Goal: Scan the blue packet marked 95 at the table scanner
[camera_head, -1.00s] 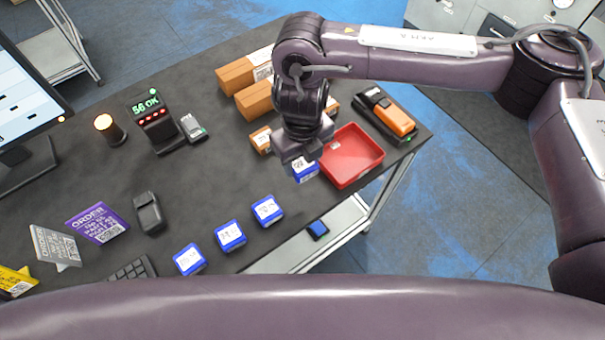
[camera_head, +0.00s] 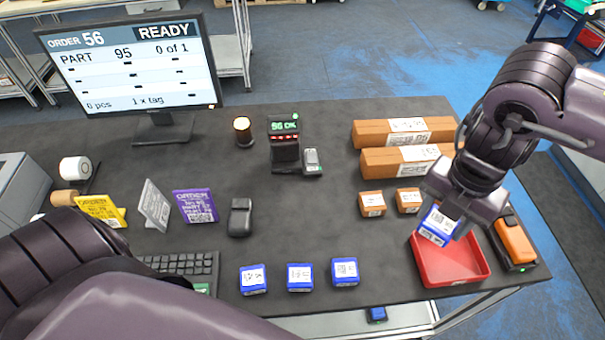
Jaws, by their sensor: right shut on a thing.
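My right gripper (camera_head: 463,209) is shut on a blue packet (camera_head: 438,224) with a white label. It holds the packet at the back left of the red tray (camera_head: 468,280); I cannot tell its exact height. The number on its label is too small to read. The table scanner (camera_head: 285,152), a black stand with a green display reading "56 OK" and red lights, stands at the back middle. Three more blue packets, left (camera_head: 253,280), middle (camera_head: 300,278) and right (camera_head: 345,272), lie in a row near the front edge. My left gripper is out of view.
The monitor (camera_head: 135,70) reads order 56, READY, part 95, 0 of 1. Brown boxes (camera_head: 375,133) lie between the scanner and my right arm. An orange-black device (camera_head: 515,243) is right of the tray. Order cards (camera_head: 195,205) and a keyboard (camera_head: 180,264) are left. Mid-table is mostly clear.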

